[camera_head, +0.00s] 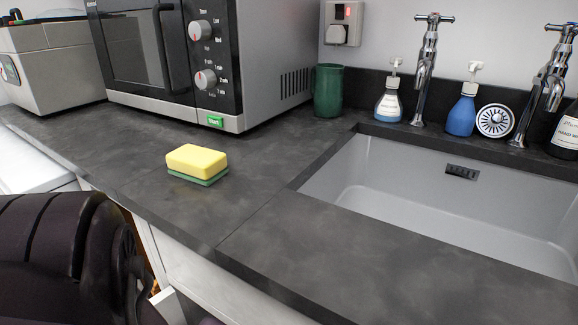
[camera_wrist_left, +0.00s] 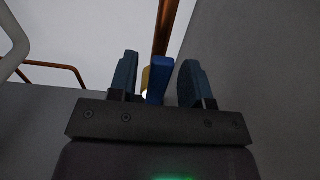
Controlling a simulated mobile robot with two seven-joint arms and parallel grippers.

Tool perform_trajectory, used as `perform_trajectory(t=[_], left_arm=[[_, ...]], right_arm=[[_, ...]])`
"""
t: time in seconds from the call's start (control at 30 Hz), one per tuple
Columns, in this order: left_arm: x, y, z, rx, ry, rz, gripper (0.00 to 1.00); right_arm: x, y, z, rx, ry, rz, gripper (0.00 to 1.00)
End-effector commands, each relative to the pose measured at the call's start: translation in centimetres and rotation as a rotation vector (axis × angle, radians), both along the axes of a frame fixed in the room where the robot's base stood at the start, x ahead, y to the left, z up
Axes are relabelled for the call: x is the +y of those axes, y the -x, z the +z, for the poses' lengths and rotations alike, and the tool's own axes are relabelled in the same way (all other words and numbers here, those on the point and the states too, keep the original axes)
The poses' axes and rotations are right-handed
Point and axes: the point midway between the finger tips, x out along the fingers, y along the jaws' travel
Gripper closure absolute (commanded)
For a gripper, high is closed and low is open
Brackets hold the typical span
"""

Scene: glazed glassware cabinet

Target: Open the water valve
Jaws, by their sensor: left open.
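In the left wrist view my left gripper (camera_wrist_left: 159,76) is open, its two dark blue fingers pointing up the picture. A blue lever-like part (camera_wrist_left: 160,72), which looks like the water valve's handle, shows between the fingers, with visible gaps to either side. A small yellow part (camera_wrist_left: 145,82) shows just left of it, partly hidden. A copper pipe (camera_wrist_left: 165,24) rises behind the blue part. Whether a finger touches the blue part I cannot tell. In the head view my left arm is at the lower left, and its gripper is hidden below the worktop. My right gripper is not in view.
A sink (camera_head: 400,180) with taps is at the right. In the wrist view, a grey panel (camera_wrist_left: 250,80) stands close on the right; another copper pipe (camera_wrist_left: 50,66) is at left.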

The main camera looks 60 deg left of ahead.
Motion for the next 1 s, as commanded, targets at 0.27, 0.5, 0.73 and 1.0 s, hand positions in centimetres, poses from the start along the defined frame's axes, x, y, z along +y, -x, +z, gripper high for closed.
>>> perform_trajectory(t=[0.27,0.5,0.73,1.0], left_arm=[[-1.2,2.0,0.3,-0.004,0.003,0.001,0.55],[-3.3,5.8,0.4,-0.005,0.001,0.000,0.55],[-4.8,8.6,0.2,-0.002,0.000,0.000,0.55],[-5.2,9.5,0.0,0.000,0.000,0.000,0.55]], right_arm=[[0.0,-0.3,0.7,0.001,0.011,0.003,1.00],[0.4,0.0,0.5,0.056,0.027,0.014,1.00],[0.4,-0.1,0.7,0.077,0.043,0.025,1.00],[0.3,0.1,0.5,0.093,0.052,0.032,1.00]])
